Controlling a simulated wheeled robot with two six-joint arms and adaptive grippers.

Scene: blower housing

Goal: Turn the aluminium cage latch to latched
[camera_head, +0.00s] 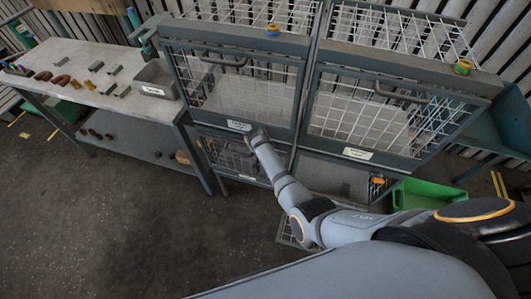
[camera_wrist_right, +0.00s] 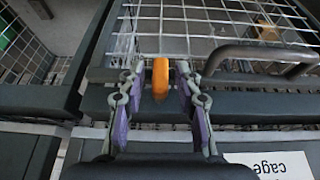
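In the right wrist view an orange latch knob (camera_wrist_right: 160,78) stands at the dark cage frame, its long side running up and down the picture. My right gripper (camera_wrist_right: 160,92) is open, with one finger on each side of the knob and a gap on both sides. In the head view my right gripper (camera_head: 254,134) is at the lower edge of the left upper cage door (camera_head: 235,80) and covers that knob. A label (camera_wrist_right: 272,166) by it shows "cage"; its other word is cut off, so I cannot read which cage this is. My left gripper is not in view.
A bar handle (camera_wrist_right: 265,53) is right of the knob in the wrist view. The right cage door (camera_head: 365,115), other knobs (camera_head: 272,30) (camera_head: 463,66) and a green bin (camera_head: 425,194) are nearby. A workbench (camera_head: 75,58) with small parts stands left. The floor in front is clear.

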